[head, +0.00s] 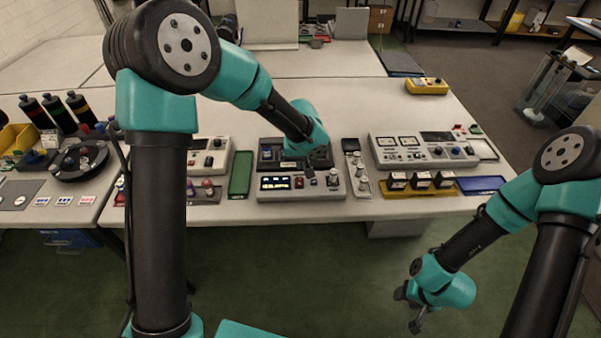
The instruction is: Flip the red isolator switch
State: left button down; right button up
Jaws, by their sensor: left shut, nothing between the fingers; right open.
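A light grey control box (277,195) with a lit display stands near the table's front edge. My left gripper (309,170) is shut and empty, pointing down over the back of this box. Its fingertips are small and dark, and I cannot tell whether they touch anything. My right gripper (409,308) is open and empty, hanging in front of the table over the green floor.
A dark unit (268,155) stands directly behind the box. A narrow switch strip (357,170) and a larger meter panel (421,150) are to the right. A green tray (240,174) is to the left. A yellow device (427,86) lies further back, with clear tabletop around it.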

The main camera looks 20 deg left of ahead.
aim_at(301, 180)
pick_arm(q)
jog(key=shift+w+a+f, duration=0.1)
jog(key=shift+w+f, duration=0.05)
jog(key=shift+f, duration=0.85)
jog(key=shift+w+f, duration=0.2)
jog(key=shift+f, duration=0.85)
jog(key=shift+w+a+f, duration=0.1)
jog(key=shift+w+f, duration=0.05)
jog(key=shift+f, duration=0.85)
jog(key=shift+f, duration=0.25)
jog(key=shift+s+f, duration=0.1)
jog(key=shift+f, duration=0.05)
jog(key=shift+s, duration=0.1)
jog(key=shift+s+d+r, duration=0.25)
jog(key=shift+s, duration=0.25)
jog(key=shift+r, duration=0.25)
